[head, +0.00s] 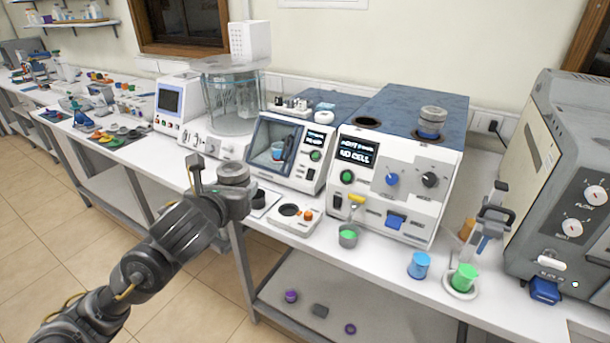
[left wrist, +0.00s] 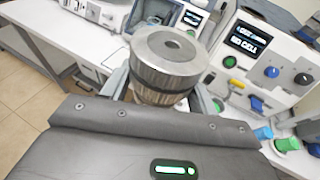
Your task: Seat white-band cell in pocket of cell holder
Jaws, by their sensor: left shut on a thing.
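My left gripper (head: 235,182) is shut on a short grey metal cell (head: 233,172) and holds it in the air in front of the bench edge. The left wrist view shows the cell (left wrist: 166,62) upright between the fingers, with a round recess in its top; I cannot make out a white band. A small white block (head: 295,224) that looks like the cell holder lies on the bench to the right of the gripper. It has a dark round pocket (head: 289,210), which looks empty, and an orange knob. My right gripper is not in view.
A blue-banded cell (head: 431,121) sits in one well of the large white instrument (head: 392,160); its other well looks empty. A grey cup with green liquid (head: 348,236), a blue cup (head: 419,265) and a green cup (head: 464,277) stand along the bench front.

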